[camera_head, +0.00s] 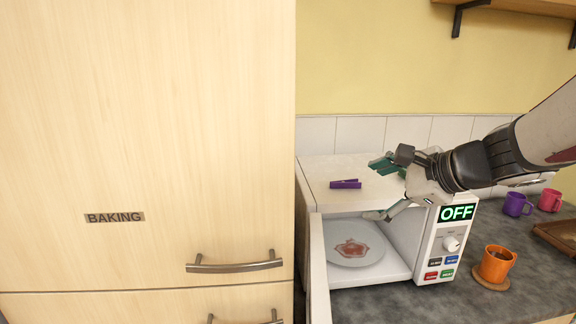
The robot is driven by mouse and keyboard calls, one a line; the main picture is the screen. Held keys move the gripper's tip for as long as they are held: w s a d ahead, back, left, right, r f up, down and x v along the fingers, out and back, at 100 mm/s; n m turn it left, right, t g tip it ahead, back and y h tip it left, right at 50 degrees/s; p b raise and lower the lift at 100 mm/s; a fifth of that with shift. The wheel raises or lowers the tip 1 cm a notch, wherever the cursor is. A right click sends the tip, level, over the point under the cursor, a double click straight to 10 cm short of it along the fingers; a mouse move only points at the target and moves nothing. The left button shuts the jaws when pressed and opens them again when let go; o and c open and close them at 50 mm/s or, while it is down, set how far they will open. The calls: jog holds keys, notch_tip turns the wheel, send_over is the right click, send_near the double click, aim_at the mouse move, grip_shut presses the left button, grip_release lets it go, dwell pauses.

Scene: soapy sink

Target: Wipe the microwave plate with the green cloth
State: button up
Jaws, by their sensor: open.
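The microwave (426,240) stands on the counter with its front open and its display reading OFF. The round pale microwave plate (372,258) lies inside, with a reddish stain (351,248) on it. My gripper (388,185) is open at the microwave's top front edge, one finger above the top and the other lower, in front of the opening. A teal-green item (381,163) shows beside the upper finger, on or just above the microwave top. It may be the green cloth; the gripper partly hides it, and I cannot tell whether they touch.
A purple clip-like item (345,184) lies on the microwave top. The open door (319,270) stands at the left, close to a tall wooden cabinet (150,150). An orange mug (496,264) on a coaster stands right of the microwave. Purple (516,204) and pink (550,200) mugs stand behind.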

jog(key=w+d+f+m+t+h+p, duration=0.1)
jog(key=w+d+m+t+h, duration=0.2)
jog(key=d+m, duration=0.65)
jog(key=w+d+f+m+t+h, duration=0.15)
jog(key=w+d+m, duration=0.4)
jog(key=d, duration=0.75)
jog(key=shift+h, duration=0.25)
jog(key=x, duration=0.7)
jog(key=shift+w+a+r, duration=0.1)
jog(key=shift+a+r, duration=0.15)
jog(key=shift+r, duration=0.1)
jog(key=shift+p+x, duration=0.45)
jog(key=shift+x, duration=2.15)
jog(key=shift+d, duration=0.15)
jog(key=c, duration=1.3)
